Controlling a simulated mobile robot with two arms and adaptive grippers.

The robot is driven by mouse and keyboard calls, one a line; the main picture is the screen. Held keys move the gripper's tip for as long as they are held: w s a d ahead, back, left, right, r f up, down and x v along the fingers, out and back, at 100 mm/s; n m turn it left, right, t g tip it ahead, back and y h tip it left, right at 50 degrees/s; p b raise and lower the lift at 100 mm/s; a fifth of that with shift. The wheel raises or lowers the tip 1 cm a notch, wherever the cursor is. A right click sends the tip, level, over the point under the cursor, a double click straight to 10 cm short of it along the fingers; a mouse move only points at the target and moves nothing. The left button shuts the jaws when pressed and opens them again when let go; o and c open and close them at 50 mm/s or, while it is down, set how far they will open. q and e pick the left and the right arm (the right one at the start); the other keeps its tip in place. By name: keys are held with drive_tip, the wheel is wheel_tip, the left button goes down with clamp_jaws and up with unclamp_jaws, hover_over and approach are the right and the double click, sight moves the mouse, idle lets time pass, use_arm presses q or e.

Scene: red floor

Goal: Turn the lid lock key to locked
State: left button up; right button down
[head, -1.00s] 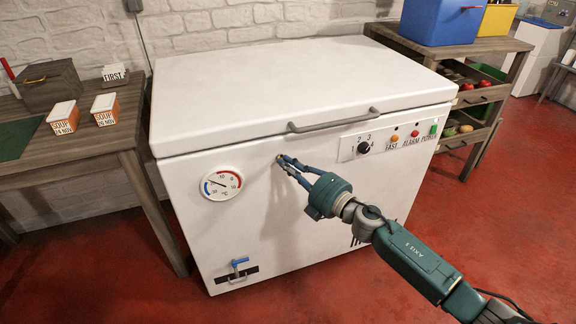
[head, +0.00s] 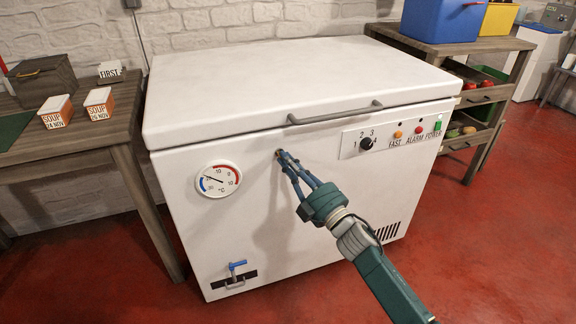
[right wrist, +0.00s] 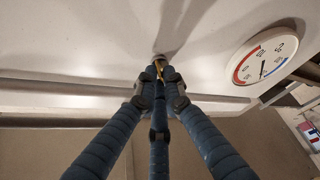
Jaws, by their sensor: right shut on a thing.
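The white chest freezer (head: 230,240) stands shut, its lid (head: 290,80) down. My right gripper (head: 281,155) is at the freezer's front, just below the lid, between the round dial and the control panel. In the right wrist view my right gripper (right wrist: 160,76) is shut on the key (right wrist: 159,68), a small brass-coloured piece showing between the fingertips. The lock around the key is mostly hidden by the fingers, so I cannot tell its setting. My left gripper is not in view.
A round thermometer dial (head: 218,180) is left of the gripper. A control panel (head: 392,136) with a knob and coloured lights is to the right. The lid handle (head: 335,114) juts out above. A blue-handled drain tap (head: 237,266) sits low. The red floor in front is clear.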

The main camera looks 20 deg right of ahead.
use_arm(q)
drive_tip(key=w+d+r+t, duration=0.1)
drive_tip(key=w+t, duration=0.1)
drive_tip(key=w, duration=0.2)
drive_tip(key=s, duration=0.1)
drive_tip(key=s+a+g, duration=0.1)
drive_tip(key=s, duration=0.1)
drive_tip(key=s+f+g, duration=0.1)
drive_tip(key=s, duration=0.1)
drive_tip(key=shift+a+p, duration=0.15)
drive_tip(key=shift+p, duration=0.15)
use_arm(e)
drive_tip(key=m+t+h, duration=0.1)
drive_tip(key=m+h, duration=0.1)
drive_tip(key=m, duration=0.2)
drive_tip(key=m+h, duration=0.2)
drive_tip(key=m, duration=0.3)
drive_tip(key=m+t+h, duration=0.1)
drive_tip(key=m+h, duration=0.1)
drive_tip(key=m, duration=0.2)
drive_tip(key=shift+a+f+t, duration=0.3)
drive_tip(key=shift+f, duration=0.1)
drive_tip(key=shift+m, duration=0.3)
drive_tip(key=c, duration=1.9)
unclamp_jaws()
drive_tip(key=shift+o, duration=0.2)
drive_tip(key=shift+r, duration=0.1)
drive_tip(key=shift+s, duration=0.1)
